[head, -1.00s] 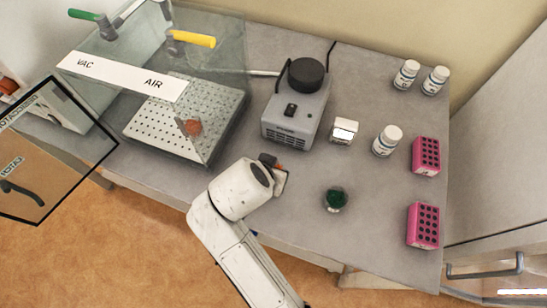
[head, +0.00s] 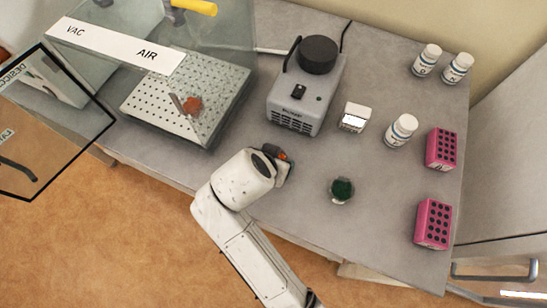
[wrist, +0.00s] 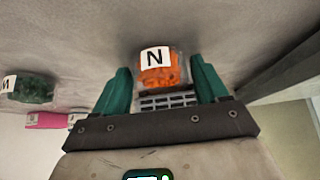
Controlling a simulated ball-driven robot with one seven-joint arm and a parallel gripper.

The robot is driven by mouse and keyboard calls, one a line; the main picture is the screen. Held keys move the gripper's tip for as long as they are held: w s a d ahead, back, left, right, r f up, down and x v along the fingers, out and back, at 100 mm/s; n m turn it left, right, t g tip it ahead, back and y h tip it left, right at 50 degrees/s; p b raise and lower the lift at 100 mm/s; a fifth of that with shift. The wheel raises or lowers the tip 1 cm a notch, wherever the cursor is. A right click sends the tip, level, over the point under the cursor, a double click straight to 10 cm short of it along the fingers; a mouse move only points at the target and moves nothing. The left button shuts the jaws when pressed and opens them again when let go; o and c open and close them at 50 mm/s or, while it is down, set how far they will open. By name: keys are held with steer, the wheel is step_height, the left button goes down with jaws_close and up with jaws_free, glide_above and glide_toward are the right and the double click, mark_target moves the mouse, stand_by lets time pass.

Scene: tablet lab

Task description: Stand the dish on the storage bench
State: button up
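A small clear dish (wrist: 160,76) with orange contents and a white label "N" sits between the teal fingers of my gripper (wrist: 161,82) in the wrist view. The fingers lie close against its two sides. In the head view my gripper (head: 284,166) is at the front edge of the grey bench (head: 315,215), and only a bit of orange shows there. I cannot tell whether the dish touches the bench. A similar dish with green contents (head: 341,190) stands on the bench to the right; it also shows in the wrist view (wrist: 30,89).
A clear chamber with a perforated plate (head: 165,109) holds an orange item (head: 191,105); its door (head: 60,120) hangs open at left. A grey pump (head: 302,95), a small white box (head: 354,117), white bottles (head: 401,130) and pink racks (head: 433,223) stand behind and right.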

steer(key=shift+o, duration=1.2)
steer(key=shift+r, duration=0.15)
steer(key=b+v, duration=0.1)
steer(key=v, duration=1.1)
